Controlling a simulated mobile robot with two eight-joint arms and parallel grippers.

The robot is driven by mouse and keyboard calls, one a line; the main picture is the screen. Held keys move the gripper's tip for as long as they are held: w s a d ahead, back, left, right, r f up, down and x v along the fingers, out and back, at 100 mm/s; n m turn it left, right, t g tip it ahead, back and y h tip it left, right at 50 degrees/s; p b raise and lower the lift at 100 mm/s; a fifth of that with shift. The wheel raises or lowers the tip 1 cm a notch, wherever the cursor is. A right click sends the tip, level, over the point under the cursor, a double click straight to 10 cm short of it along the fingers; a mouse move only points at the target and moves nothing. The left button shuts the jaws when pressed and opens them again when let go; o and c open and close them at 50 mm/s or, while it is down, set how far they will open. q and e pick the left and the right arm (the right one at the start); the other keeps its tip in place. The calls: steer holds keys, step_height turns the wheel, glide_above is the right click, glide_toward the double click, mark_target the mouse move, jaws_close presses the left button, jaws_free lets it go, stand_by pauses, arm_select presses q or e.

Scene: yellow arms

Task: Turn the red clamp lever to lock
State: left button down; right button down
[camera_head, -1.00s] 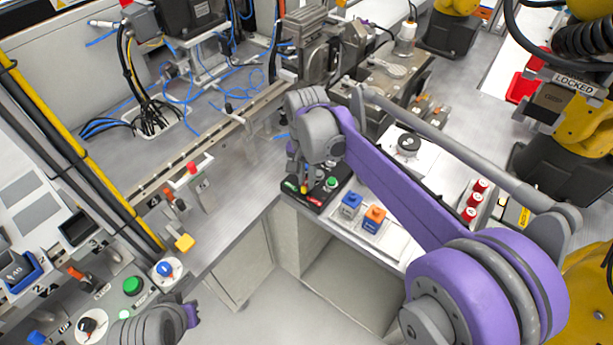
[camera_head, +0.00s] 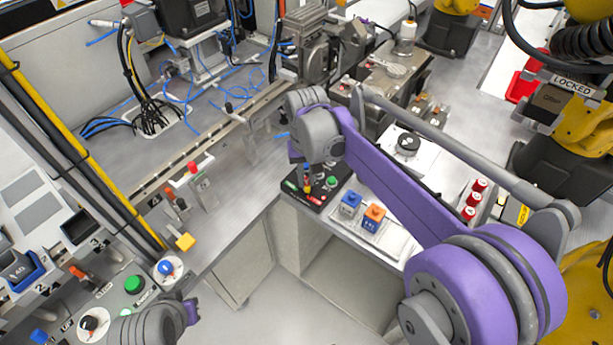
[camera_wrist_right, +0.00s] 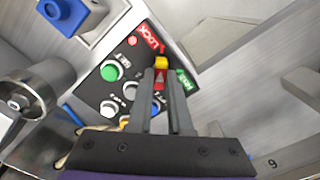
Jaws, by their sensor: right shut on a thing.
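The clamp lever shows between my right fingers in the right wrist view, with a yellow tip (camera_wrist_right: 161,62) and a red part with a white mark (camera_wrist_right: 160,79). My right gripper (camera_wrist_right: 161,74) is shut on it, a finger at each side. The tip points between the red LOCK label (camera_wrist_right: 149,40) and the green label (camera_wrist_right: 187,85) on the black panel (camera_wrist_right: 118,92). In the head view, the right gripper (camera_head: 308,171) is over the left part of this panel (camera_head: 328,177), its fingers largely hidden by my wrist. Part of my left arm shows at the bottom, without its fingers.
Beside the lever are a green button (camera_wrist_right: 112,70) and a white knob (camera_wrist_right: 108,108). A blue block (camera_head: 350,204) and an orange-topped block (camera_head: 373,218) stand right of the panel. Red cylinders (camera_head: 473,199) stand farther right. Open floor lies in front.

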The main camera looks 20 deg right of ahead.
mark_target(307, 182)
stand_by(0.3)
steer(key=c, duration=0.8)
jaws_free()
steer(key=shift+c, duration=0.2)
step_height(307, 182, up, 11)
steer(key=shift+p, duration=0.4)
steer(key=shift+s+f, duration=0.1)
steer(key=s+d+f+t, duration=0.1)
steer(key=s+f, duration=0.3)
steer(key=s, duration=0.3)
steer(key=s+d+f+t+p, duration=0.1)
steer(key=s+d+f+t, duration=0.1)
steer(key=s+f, duration=0.2)
steer(key=s+d+f+n+t+p, duration=0.1)
steer(key=s+f, duration=0.3)
steer(key=s, duration=0.5)
steer(key=shift+s+d+t, duration=0.3)
steer(key=shift+s+t, duration=0.1)
steer(key=shift+t, duration=0.3)
